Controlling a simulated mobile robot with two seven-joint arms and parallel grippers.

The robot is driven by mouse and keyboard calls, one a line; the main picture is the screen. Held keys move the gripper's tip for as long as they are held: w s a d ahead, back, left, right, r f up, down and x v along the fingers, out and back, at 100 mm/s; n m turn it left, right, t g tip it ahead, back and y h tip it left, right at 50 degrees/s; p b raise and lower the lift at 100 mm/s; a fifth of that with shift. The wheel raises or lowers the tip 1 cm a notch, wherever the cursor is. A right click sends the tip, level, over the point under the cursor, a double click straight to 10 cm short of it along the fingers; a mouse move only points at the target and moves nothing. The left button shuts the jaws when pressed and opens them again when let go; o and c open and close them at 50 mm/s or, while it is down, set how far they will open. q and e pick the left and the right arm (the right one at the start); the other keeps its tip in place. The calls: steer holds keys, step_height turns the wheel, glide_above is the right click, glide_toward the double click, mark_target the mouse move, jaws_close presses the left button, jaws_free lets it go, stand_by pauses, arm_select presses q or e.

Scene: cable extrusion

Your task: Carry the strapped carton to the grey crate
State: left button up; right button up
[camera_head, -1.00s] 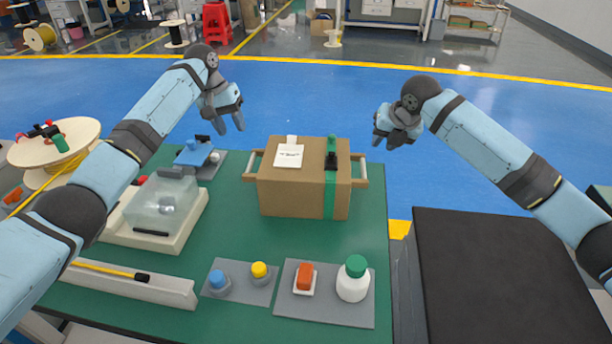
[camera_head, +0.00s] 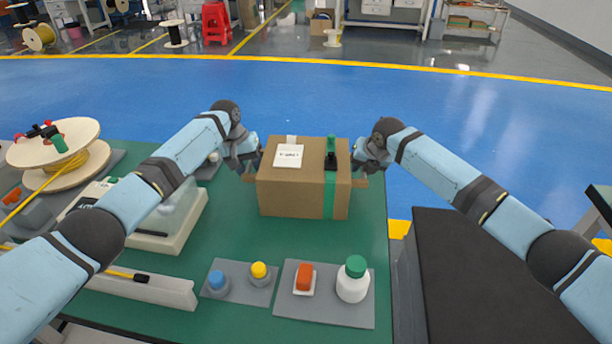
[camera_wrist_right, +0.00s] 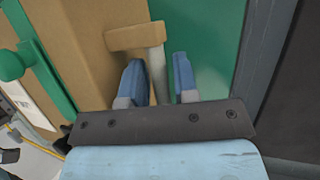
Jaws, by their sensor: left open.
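The strapped carton (camera_head: 290,195) is a brown box with a green strap (camera_head: 330,195), a white label and a handle on each side. It stands upright on the green table (camera_head: 230,232). My left gripper (camera_head: 254,164) is open at the carton's left handle; its fingertips are partly hidden. My right gripper (camera_head: 360,165) is at the right handle. In the right wrist view, the right gripper's fingers (camera_wrist_right: 160,82) stand apart, with the pale handle bar (camera_wrist_right: 157,65) showing between them. I cannot make out a grey crate for certain.
A dark flat-topped block (camera_head: 500,285) stands right of the table. A white bottle (camera_head: 352,283), an orange-red item (camera_head: 304,277) and blue and yellow knobs lie in front of the carton. A clear-lidded box (camera_head: 165,222) and a cable spool (camera_head: 60,150) are on the left.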

arm_select(q)
steer(key=c, duration=0.5)
arm_select(e)
steer(key=c, duration=0.5)
arm_select(q)
jaws_close()
arm_select(e)
jaws_close()
arm_select(q)
steer(key=shift+r, duration=0.1)
arm_select(e)
steer(key=shift+r, duration=0.1)
